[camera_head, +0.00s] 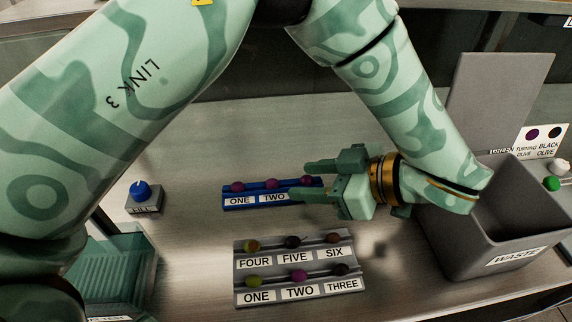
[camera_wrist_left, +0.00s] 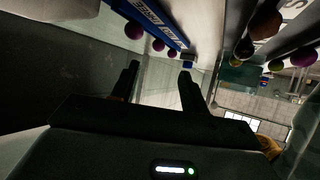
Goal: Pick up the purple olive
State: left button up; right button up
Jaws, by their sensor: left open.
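Three purple olives rest in a row on the blue tray (camera_head: 228,207), at the left (camera_head: 237,187), the middle (camera_head: 271,184) and the right (camera_head: 306,180). Another purple olive (camera_head: 299,276) sits at slot TWO of the grey tray's front row. My left gripper (camera_head: 305,180) is open and points left, its fingers near the right end of the blue tray, partly covering its label. In the left wrist view the blue tray (camera_wrist_left: 160,18) and a purple olive (camera_wrist_left: 134,30) show beyond the open fingers (camera_wrist_left: 158,85). My right gripper is not in view.
The grey tray (camera_head: 240,297) holds yellow-green and dark olives too. A grey WASTE bin (camera_head: 470,262) stands at right, close to my left arm. A blue button (camera_head: 141,191) on a small box stands at left. The counter behind the blue tray is clear.

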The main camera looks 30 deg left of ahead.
aim_at(276, 183)
pick_arm(q)
jog(key=a+f+b, duration=0.2)
jog(key=a+f, duration=0.1)
jog(key=shift+w+a+f+b, duration=0.15)
jog(key=shift+a+f, duration=0.15)
jog(key=shift+a, duration=0.2)
jog(key=shift+w+a+f+b, duration=0.15)
jog(key=shift+a+f, duration=0.15)
jog(key=shift+a, duration=0.2)
jog(key=shift+s+a, duration=0.2)
jog(key=shift+a, duration=0.05)
jog(key=shift+r, duration=0.1)
jog(key=c, duration=0.8)
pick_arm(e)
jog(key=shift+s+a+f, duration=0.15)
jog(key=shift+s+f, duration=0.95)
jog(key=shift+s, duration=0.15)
